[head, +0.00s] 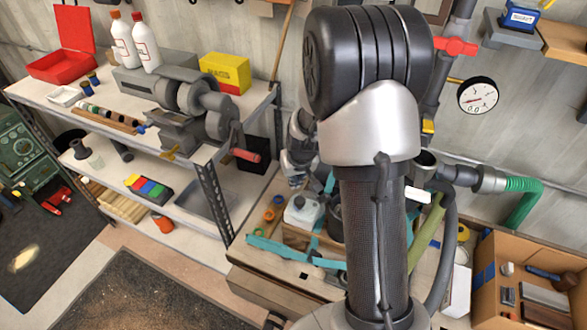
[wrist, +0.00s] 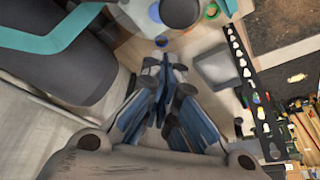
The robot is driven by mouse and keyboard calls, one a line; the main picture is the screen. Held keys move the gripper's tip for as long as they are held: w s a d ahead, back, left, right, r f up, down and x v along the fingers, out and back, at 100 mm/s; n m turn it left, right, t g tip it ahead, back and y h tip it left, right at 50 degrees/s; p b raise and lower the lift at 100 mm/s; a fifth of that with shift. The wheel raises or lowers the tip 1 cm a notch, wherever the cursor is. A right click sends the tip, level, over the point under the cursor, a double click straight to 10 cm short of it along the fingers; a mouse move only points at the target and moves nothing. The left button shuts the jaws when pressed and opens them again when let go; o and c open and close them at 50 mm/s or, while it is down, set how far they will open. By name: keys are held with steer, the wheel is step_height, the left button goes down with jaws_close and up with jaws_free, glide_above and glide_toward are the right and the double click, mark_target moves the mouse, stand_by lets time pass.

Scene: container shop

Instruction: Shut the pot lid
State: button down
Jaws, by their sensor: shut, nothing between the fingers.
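A dark grey pot (head: 335,222) stands on the low wooden bench in the head view, partly hidden behind my arm. I cannot make out its lid there. In the wrist view a round dark grey thing (wrist: 181,12) at the top edge looks like the pot, cut off by the frame; whether its lid is open cannot be told. My gripper (wrist: 164,64) points toward the floor and shelf side, with its fingers together and nothing between them. In the head view my gripper (head: 296,181) is above and left of the pot, apart from it.
A white canister (head: 303,210) and teal bars (head: 282,249) are beside the pot on the bench. A shelf unit (head: 190,160) with a vise and bottles stands at left. A wooden box of tools (head: 482,293) is at lower right. A green hose (head: 520,205) runs along the wall.

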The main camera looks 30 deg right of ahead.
steer(key=shift+s+a, duration=0.15)
steer(key=shift+s, duration=0.45)
steer(key=shift+s+a, duration=0.15)
steer(key=shift+s, duration=0.4)
steer(key=shift+f+b, duration=0.2)
steer(key=shift+b, duration=0.6)
